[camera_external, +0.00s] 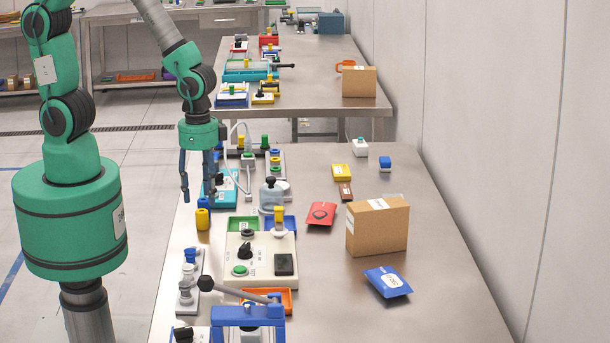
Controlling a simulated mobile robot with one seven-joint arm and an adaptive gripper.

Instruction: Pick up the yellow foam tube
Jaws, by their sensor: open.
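A short yellow cylinder (202,222), which looks like the yellow foam tube, stands upright near the left edge of the steel table (345,300). A dark mark shows on its upper part, and a blue piece (204,202) sits directly behind it. My gripper (198,201) points down with its two blue-grey fingers apart and nothing visible between them. The fingertips appear just above and behind the yellow cylinder in the picture. I cannot tell the exact depth gap. The right finger overlaps a teal tray (225,181) in the view.
A cardboard box (377,227), a red packet (321,213) and a blue packet (387,282) lie farther right. The front right tabletop is clear.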

